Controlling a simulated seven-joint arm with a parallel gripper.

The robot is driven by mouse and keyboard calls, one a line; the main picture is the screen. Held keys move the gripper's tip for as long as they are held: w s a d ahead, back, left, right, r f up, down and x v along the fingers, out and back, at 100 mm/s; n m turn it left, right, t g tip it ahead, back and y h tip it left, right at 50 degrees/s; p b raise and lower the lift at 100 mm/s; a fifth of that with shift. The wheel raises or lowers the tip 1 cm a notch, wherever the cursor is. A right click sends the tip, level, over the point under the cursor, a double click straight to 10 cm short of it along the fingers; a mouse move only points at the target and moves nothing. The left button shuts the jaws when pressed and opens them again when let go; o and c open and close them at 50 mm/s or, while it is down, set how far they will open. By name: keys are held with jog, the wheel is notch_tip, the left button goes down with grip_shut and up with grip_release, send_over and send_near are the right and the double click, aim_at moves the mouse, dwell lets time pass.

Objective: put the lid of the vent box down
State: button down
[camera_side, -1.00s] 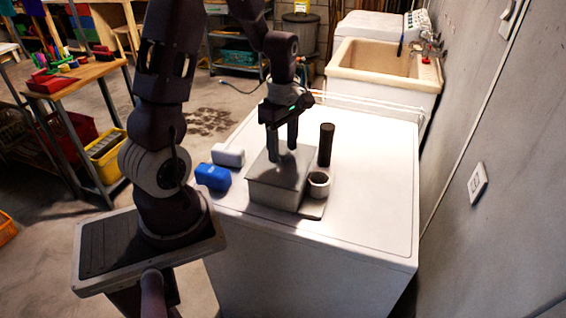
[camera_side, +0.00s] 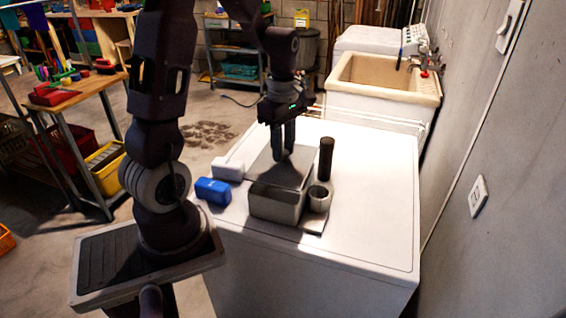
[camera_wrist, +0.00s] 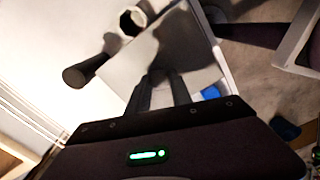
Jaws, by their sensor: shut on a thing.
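The vent box (camera_side: 275,206) is a grey box near the left front of the white machine's top. Its grey lid (camera_side: 272,173) is raised and sits toward the back of the box, so a dark gap shows along the front. I cannot tell whether the lid is still joined to the box. My gripper (camera_side: 282,157) is shut on the lid from above. In the wrist view the fingers (camera_wrist: 160,92) reach onto the edge of the lid (camera_wrist: 178,50), which hides most of the box.
A dark cylinder (camera_side: 326,158) and a small round cup (camera_side: 319,199) stand right of the box. A blue block (camera_side: 213,191) and a white item (camera_side: 228,169) lie to its left. The right part of the white top (camera_side: 375,195) is clear.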

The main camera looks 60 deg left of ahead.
notch_tip(320, 180, up, 6)
jog(key=shift+r, duration=0.1)
notch_tip(320, 180, up, 5)
jog(key=w+d+r, duration=0.1)
jog(key=w+d, duration=0.1)
jog(key=w, duration=1.1)
jog(key=w+d+f, duration=0.2)
jog(key=w+d, duration=0.9)
jog(key=f, duration=2.1)
jog(key=shift+s+a+f, duration=0.1)
jog(key=shift+s+a, duration=0.05)
jog(key=shift+a, duration=0.1)
jog(key=shift+f, duration=0.1)
jog(key=c, duration=1.1)
grip_release()
jog(key=shift+c, duration=0.2)
